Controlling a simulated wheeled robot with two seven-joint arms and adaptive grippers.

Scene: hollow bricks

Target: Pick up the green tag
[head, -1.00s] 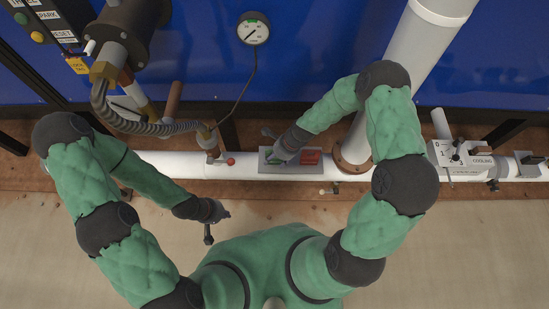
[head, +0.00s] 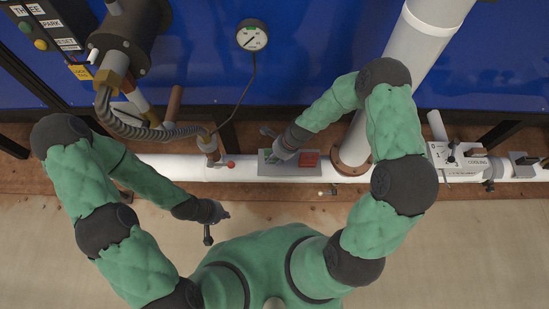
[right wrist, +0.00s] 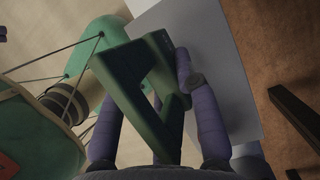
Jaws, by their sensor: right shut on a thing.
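The green tag (right wrist: 122,85) is a dark green angular piece with an opening through it. It stands large between the purple-grey fingers of my right gripper (right wrist: 150,88) in the right wrist view. The fingers are shut on it, one on each side. In the head view my right gripper (head: 272,137) is over the left half of a grey plate (head: 290,170), and it hides most of the tag. I cannot tell whether the tag touches the plate. My left gripper (head: 215,227) is empty, its fingers spread, over the floor to the lower left.
A red block (head: 309,158) sits on the plate's right half. A white pipe (head: 180,166) runs behind and beside the plate, with a red-knobbed valve (head: 230,164) to its left. A thick upright pipe (head: 415,50) rises at right. A gauge (head: 251,35) hangs above.

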